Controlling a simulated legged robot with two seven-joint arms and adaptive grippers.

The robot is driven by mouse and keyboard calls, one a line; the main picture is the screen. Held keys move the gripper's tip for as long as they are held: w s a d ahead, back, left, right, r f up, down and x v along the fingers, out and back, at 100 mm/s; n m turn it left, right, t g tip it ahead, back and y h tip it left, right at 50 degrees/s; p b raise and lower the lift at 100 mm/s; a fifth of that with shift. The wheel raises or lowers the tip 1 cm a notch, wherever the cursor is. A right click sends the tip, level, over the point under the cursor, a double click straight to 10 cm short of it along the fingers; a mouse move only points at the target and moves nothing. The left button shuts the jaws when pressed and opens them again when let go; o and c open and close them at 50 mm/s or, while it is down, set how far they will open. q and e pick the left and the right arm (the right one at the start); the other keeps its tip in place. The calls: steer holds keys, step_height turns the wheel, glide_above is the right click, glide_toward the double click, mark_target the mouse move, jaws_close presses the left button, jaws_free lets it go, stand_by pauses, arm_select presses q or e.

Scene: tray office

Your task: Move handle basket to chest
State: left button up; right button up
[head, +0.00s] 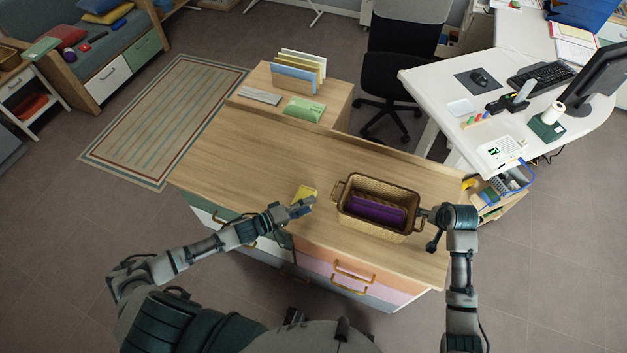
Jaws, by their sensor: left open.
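The handle basket (409,191) is a brown woven basket with a loop handle at each end and a purple item (376,210) inside. It is over the right part of the wooden top of the chest (220,163); I cannot tell whether it touches the top. The chest has coloured drawers. My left gripper (302,207) is open, left of the basket and apart from its left handle. My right gripper (425,214) is at the basket's right end; its fingers are too hidden to tell if they are shut on the handle.
A low cabinet with a file rack (297,80) and green item (303,109) adjoins the far side. A white desk (440,85) and black chair (388,75) stand behind. The chest's left top is clear.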

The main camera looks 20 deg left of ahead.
steer(key=v, duration=1.2)
steer(key=shift+f, duration=0.1)
